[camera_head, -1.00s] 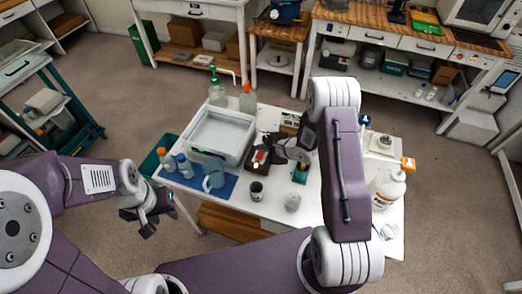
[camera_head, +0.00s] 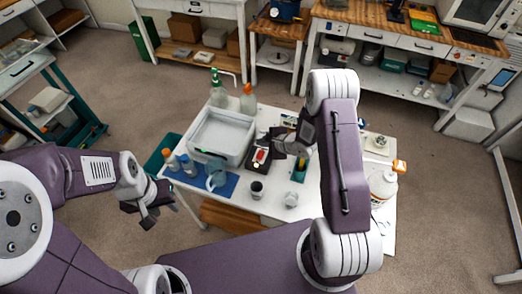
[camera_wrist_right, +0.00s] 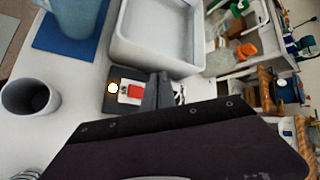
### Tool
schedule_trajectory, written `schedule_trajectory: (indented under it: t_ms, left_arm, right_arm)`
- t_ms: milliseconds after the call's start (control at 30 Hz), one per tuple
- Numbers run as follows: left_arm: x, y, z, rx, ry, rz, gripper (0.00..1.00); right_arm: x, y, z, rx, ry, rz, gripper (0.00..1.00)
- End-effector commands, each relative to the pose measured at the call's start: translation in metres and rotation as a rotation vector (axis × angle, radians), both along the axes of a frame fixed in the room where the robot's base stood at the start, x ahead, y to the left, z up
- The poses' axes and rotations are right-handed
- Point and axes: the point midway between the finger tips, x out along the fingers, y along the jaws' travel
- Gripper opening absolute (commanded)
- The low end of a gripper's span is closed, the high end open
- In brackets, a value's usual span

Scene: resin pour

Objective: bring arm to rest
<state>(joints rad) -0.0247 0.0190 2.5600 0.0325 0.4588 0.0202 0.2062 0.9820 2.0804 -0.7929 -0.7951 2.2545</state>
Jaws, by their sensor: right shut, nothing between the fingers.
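My right arm reaches over the white table (camera_head: 225,192). I cannot tell if the fingertips touch anything. My left gripper (camera_head: 152,215) hangs off the table's left side, clear of it; I cannot tell its opening.
A large white tub (camera_head: 222,135) stands behind the dark tray. A jug (camera_head: 216,180) and bottles are on a blue mat (camera_head: 228,186). Spray bottles stand behind the tub.

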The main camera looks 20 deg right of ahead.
Motion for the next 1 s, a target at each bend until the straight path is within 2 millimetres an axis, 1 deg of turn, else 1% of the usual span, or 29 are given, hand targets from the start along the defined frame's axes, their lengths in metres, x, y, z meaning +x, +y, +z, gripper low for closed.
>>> schedule_trajectory:
  t_ms: [300,333,367,433,467,533,567,600,633,667,700,767,800,867,900,967,1000]
  left_arm:
    - [0.0,0.0,-0.001,0.0,0.0,0.0,0.36]
    - [0.0,0.0,-0.002,0.0,0.0,0.0,0.36]
    - [0.0,0.0,-0.003,0.0,0.0,0.0,0.36]
    - [0.0,0.0,-0.005,0.0,0.0,0.0,0.36]
    - [0.0,0.0,-0.006,0.0,0.0,0.0,0.36]
    - [0.0,0.0,-0.01,0.0,0.0,0.0,0.36]
    - [0.0,0.0,-0.012,0.0,0.0,0.0,0.36]
    - [0.0,0.0,-0.015,0.0,0.0,0.0,0.36]
    - [0.0,0.0,-0.016,0.0,0.0,0.0,0.36]
    - [0.0,0.0,-0.018,0.0,0.0,0.0,0.36]
    - [0.0,0.0,-0.02,0.0,0.0,0.0,0.36]
    - [0.0,0.0,-0.022,0.0,0.0,0.0,0.36]
    - [0.0,0.0,-0.023,0.0,0.0,0.0,0.36]
    - [0.0,0.0,-0.024,0.0,0.0,0.0,0.36]
    - [0.0,0.0,-0.024,0.0,0.0,0.0,0.36]
    - [0.0,0.0,-0.024,0.0,0.0,0.0,0.36]
    - [0.0,0.0,-0.023,0.0,0.0,0.0,0.36]
  right_arm:
    - [0.0,0.001,-0.001,0.0,0.0,0.002,0.0]
    - [0.0,0.003,-0.001,0.0,-0.002,0.006,0.0]
    - [0.004,0.005,0.004,-0.002,-0.014,0.012,0.0]
    - [0.017,0.011,0.027,-0.013,-0.068,0.031,0.0]
    - [0.023,0.016,0.042,-0.019,-0.101,0.043,0.0]
    - [0.036,0.027,0.09,-0.03,-0.19,0.054,0.0]
    - [0.038,0.029,0.11,-0.043,-0.215,0.041,0.0]
    - [0.037,0.028,0.131,-0.087,-0.237,0.028,0.0]
    - [0.033,0.025,0.144,-0.145,-0.252,0.031,0.0]
    - [0.026,0.021,0.154,-0.218,-0.26,0.041,0.0]
    - [0.014,0.014,0.164,-0.333,-0.259,0.067,0.0]
    - [-0.013,0.001,0.17,-0.517,-0.227,0.14,0.0]
    - [-0.034,-0.007,0.168,-0.628,-0.185,0.208,0.0]
    - [-0.069,-0.016,0.16,-0.771,-0.11,0.346,0.0]
    - [-0.095,-0.02,0.151,-0.846,-0.052,0.459,0.0]
    - [-0.134,-0.024,0.137,-0.922,0.037,0.653,0.0]
    - [-0.159,-0.026,0.126,-0.948,0.091,0.79,0.0]
